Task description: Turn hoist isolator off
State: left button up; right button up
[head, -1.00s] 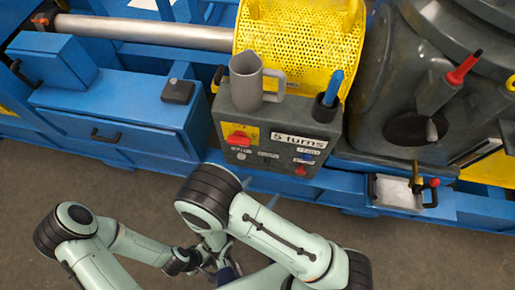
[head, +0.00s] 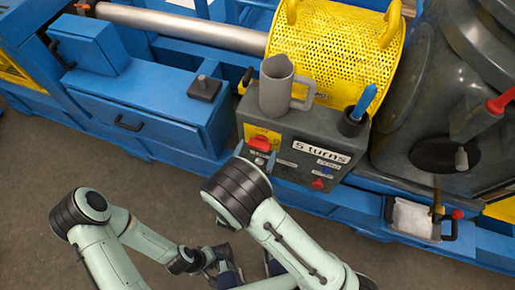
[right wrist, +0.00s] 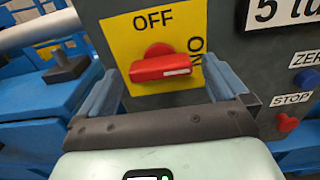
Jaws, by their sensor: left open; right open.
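The hoist isolator is a red rotary handle (right wrist: 163,67) on a yellow plate (right wrist: 122,40) marked OFF at the top and ON at the right side. The handle lies roughly level, its white mark at the right end towards ON. In the head view the handle (head: 260,143) is on the front of the grey control box (head: 300,128). My right gripper (right wrist: 168,88) is open, its blue fingers to the left and right of the handle and apart from it; in the head view it (head: 255,155) is just in front of the plate. My left gripper (head: 222,264) is open and empty, low over the floor.
A grey jug (head: 276,88) and a dark cup with a blue-handled tool (head: 352,122) stand on the box. Red and blue buttons (right wrist: 287,122) are to the right of the isolator. A yellow perforated guard (head: 340,40) is behind. The floor in front is clear.

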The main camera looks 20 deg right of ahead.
jog(key=shift+w+d, duration=0.35)
jog(key=shift+w, duration=0.15)
jog(key=c, duration=1)
